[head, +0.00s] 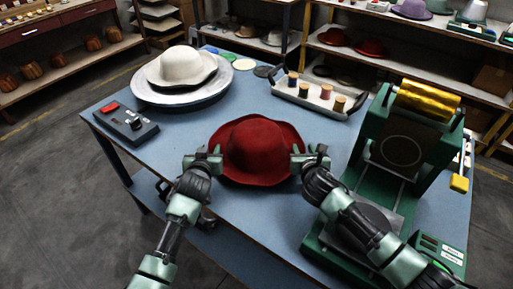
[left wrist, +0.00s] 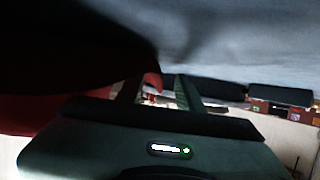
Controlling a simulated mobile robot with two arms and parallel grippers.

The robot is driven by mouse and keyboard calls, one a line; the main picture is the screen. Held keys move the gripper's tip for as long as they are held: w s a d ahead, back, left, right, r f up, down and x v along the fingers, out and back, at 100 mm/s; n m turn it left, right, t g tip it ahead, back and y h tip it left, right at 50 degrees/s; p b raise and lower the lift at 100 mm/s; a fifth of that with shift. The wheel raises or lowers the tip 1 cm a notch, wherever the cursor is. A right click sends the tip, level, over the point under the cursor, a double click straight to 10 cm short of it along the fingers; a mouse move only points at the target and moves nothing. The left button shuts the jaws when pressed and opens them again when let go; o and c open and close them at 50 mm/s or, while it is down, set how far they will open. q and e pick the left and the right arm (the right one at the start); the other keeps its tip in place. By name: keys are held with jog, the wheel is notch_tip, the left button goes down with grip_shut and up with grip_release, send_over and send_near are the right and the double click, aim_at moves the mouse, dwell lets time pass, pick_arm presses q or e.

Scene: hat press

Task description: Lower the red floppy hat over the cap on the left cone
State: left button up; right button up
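The red floppy hat (head: 255,145) sits crown up at the near middle of the blue table, its wide brim wavy. I cannot tell whether it rests on the table or on something under it; no cone or cap shows beneath it. My left gripper (head: 214,162) is at the left edge of its brim. In the left wrist view its two fingers (left wrist: 158,88) stand apart, with a red bit of brim between them and more red (left wrist: 40,120) at left. My right gripper (head: 296,160) is at the right edge of the brim; its finger gap is not clear.
A white hat (head: 181,65) sits on a round pale stand (head: 180,98) at the back left. A control box (head: 127,124) is at the left edge. A tray (head: 318,101) with spools is behind the hat. A green press (head: 412,150) with a gold roller stands right.

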pick_arm(q)
jog(key=shift+w, duration=0.2)
pick_arm(e)
jog(key=shift+w, duration=0.2)
pick_arm(q)
grip_shut()
pick_arm(e)
grip_shut()
